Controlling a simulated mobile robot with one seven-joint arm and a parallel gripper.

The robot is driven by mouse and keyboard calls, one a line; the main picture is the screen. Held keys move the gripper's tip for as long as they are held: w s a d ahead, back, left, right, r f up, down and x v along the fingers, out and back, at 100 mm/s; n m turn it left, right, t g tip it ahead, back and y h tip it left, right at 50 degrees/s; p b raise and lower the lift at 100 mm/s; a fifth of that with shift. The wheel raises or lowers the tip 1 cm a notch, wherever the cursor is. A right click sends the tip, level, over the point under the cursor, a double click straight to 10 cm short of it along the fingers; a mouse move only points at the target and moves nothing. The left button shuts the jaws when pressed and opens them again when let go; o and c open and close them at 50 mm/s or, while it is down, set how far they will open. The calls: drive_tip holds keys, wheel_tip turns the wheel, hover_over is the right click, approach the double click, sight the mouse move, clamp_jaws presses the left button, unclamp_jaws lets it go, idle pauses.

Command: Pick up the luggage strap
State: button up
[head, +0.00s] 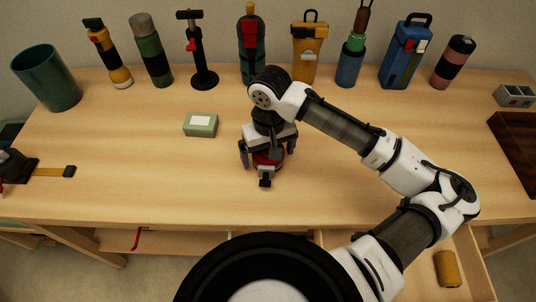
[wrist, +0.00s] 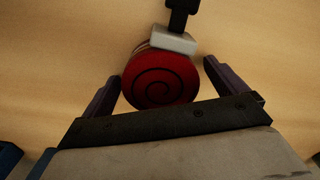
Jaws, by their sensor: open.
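The luggage strap is a red coil with a dark spiral on its face, a grey buckle and a black end tab. In the wrist view the strap (wrist: 160,82) lies on the wood table between the two fingers. In the head view the strap (head: 265,160) is partly hidden under my gripper. My gripper (head: 266,155) points down over it, and in the wrist view its fingers (wrist: 158,85) are open, one on each side of the coil. I cannot tell whether either finger touches it.
A green box (head: 200,124) lies left of my gripper. Several bottles and tools stand along the back, with a teal bin (head: 47,78) at back left. A dark tray (head: 518,145) is at the right edge. An open drawer holding a yellow roll (head: 447,268) sits below front right.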

drive_tip(key=c, duration=1.1)
drive_tip(key=shift+r, duration=0.15)
drive_tip(key=shift+c, duration=0.4)
